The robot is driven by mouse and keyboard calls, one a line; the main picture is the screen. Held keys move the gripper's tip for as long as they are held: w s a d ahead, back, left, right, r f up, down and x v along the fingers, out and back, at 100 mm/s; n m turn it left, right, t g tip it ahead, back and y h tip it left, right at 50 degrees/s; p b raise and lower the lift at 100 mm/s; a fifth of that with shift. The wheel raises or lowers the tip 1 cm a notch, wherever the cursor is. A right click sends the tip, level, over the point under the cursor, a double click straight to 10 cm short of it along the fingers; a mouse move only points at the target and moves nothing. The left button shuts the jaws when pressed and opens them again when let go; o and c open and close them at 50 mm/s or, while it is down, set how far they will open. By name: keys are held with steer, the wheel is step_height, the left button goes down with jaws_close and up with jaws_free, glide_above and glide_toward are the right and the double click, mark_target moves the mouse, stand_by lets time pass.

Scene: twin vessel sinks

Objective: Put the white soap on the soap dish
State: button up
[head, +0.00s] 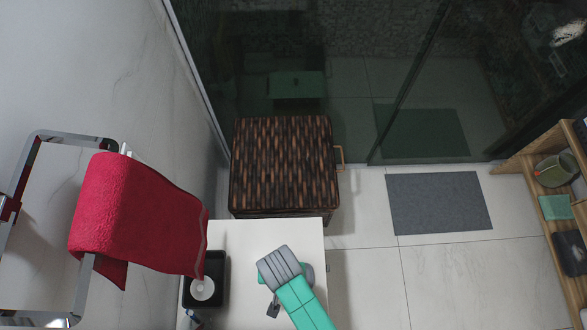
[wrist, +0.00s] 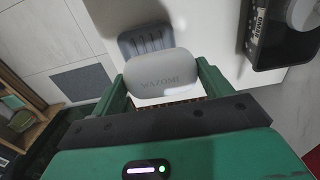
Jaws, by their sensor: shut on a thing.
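The white soap (wrist: 158,70), a rounded bar with dark lettering, is between the two green fingers of my gripper (wrist: 163,84) in the wrist view. The fingers are shut on its sides. The soap dish (wrist: 146,40), grey and ribbed, lies on the white counter just beyond the soap, and the soap covers its near edge in this view. I cannot tell the height of the soap above the counter. In the head view my arm hides the soap and the fingers, and a grey edge beside the arm may be the dish.
A black tray (head: 190,293) holding a white round thing stands on the white counter (head: 240,238), left of my arm. A red towel (head: 140,215) hangs on a metal rack at the left. A woven hamper (head: 283,165) stands behind the counter.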

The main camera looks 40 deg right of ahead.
steer(key=shift+w+d+f, duration=0.25)
steer(key=shift+w+f, duration=0.05)
steer(key=shift+f, duration=0.35)
steer(key=shift+a+f+b, duration=0.1)
steer(key=shift+f+b, duration=0.75)
steer(key=shift+f, duration=4.05)
steer(key=shift+f, duration=0.1)
steer(key=shift+f, duration=0.4)
steer(key=o, duration=1)
step_height(320, 180, up, 13)
steer(key=shift+s+p, duration=0.1)
steer(key=shift+p, duration=0.9)
